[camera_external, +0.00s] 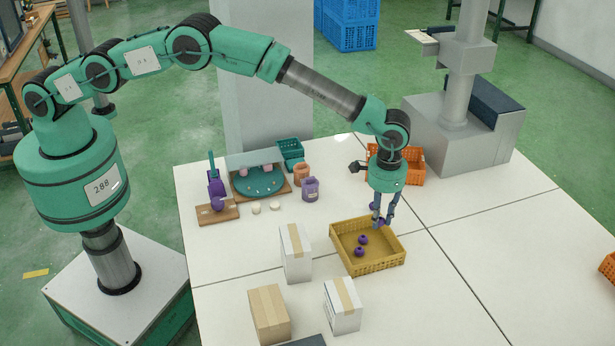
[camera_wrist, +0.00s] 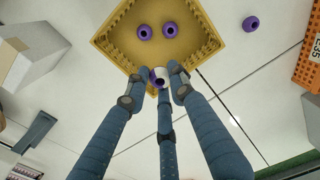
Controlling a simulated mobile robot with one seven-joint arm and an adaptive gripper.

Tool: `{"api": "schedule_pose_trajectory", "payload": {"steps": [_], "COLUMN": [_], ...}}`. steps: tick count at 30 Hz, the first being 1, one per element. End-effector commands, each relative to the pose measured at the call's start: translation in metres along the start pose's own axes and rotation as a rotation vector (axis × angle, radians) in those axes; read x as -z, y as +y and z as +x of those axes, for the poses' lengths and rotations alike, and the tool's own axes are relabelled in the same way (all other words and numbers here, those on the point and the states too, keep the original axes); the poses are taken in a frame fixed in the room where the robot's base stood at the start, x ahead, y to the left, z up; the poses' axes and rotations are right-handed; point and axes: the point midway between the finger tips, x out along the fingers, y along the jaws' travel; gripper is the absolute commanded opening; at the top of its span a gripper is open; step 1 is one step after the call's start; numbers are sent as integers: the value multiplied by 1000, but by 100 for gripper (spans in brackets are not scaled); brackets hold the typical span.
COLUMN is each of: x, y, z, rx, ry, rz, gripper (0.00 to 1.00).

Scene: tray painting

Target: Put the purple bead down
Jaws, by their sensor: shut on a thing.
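My gripper (camera_external: 380,222) has three blue fingers pointing down at the crate's back-right side; it also shows in the wrist view (camera_wrist: 160,74). Its fingertips are shut on a purple bead (camera_wrist: 159,82) with a pale patch, partly hidden by the fingers. The yellow crate (camera_external: 398,262) lies under and beside the gripper, and its rim (camera_wrist: 205,20) shows in the wrist view. Two other purple beads (camera_external: 363,239) (camera_external: 359,252) lie apart on its floor, also in the wrist view (camera_wrist: 144,32) (camera_wrist: 170,30). I cannot tell whether the held bead touches the crate.
White boxes (camera_external: 295,255) (camera_external: 342,307) and a brown box (camera_external: 269,315) stand left and in front of the crate. An orange crate (camera_external: 412,165) is behind my gripper. A purple jar (camera_external: 310,188) stands back left by the teal round tray (camera_external: 257,184).

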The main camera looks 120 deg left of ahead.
Motion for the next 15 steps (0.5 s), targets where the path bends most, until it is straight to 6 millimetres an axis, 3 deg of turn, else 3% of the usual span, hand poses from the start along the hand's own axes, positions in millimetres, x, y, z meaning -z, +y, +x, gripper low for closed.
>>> {"api": "schedule_pose_trajectory", "payload": {"steps": [15], "x": [0], "y": [0], "z": [11], "rx": [-1], "ry": [1], "rz": [0], "gripper": [11]}}
